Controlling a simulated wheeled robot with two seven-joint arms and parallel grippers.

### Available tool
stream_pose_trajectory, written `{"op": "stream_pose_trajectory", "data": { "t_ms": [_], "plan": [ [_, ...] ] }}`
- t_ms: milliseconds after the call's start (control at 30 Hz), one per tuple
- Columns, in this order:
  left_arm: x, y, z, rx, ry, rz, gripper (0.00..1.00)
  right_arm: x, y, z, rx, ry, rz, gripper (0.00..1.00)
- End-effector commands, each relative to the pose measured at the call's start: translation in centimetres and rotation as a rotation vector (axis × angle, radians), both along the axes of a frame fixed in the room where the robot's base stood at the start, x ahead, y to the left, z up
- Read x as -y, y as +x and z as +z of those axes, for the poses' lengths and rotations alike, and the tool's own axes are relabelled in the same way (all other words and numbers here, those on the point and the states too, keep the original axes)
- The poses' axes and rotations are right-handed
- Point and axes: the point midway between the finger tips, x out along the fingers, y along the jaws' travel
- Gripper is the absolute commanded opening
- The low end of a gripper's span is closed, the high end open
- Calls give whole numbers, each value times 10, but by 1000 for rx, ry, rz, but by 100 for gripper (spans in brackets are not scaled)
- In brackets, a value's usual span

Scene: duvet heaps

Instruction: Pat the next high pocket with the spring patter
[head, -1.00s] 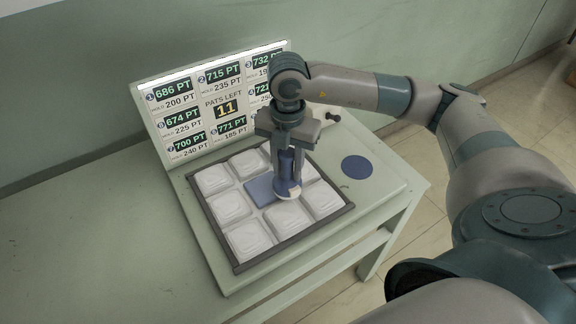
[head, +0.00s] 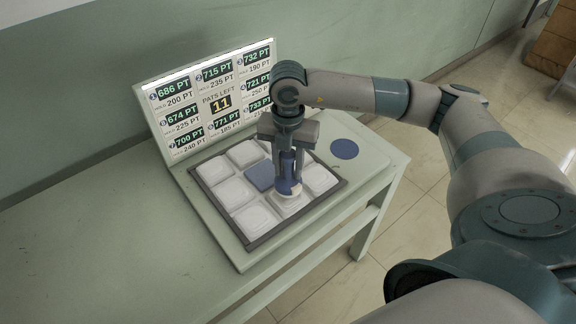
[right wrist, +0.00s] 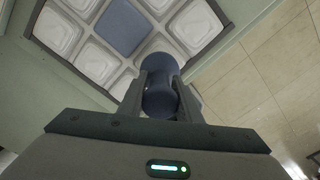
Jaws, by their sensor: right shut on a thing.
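My right gripper (head: 289,146) is shut on the spring patter (head: 289,172), a blue cylinder with a pale foot, held upright. The patter's foot is over the back part of the middle pocket of the near row (head: 286,205); I cannot tell whether it touches. White puffy pockets surround a flat blue centre square (head: 260,177) in a dark-framed tray (head: 252,246). The right wrist view shows the patter (right wrist: 160,95) between the fingers. The display board (head: 215,100) reads 11 pats left; its near middle panel (head: 226,122) reads 771 PT. My left gripper is not in view.
The tray and board stand on a pale green table (head: 110,225). A blue disc (head: 344,149) lies on the right of the base plate. The table's left part is clear. A green wall is behind the board.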

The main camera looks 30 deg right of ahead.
Motion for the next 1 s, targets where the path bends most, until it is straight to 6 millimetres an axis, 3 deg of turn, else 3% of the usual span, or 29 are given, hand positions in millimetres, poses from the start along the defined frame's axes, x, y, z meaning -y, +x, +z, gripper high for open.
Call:
{"op": "stream_pose_trajectory", "data": {
  "t_ms": [500, 1000],
  "plan": [
    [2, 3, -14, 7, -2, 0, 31, 0, 0, -25, 0, 0, 0, 9],
    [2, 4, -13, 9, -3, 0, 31, 0, 0, -25, 1, 0, -1, 9]
  ]
}}
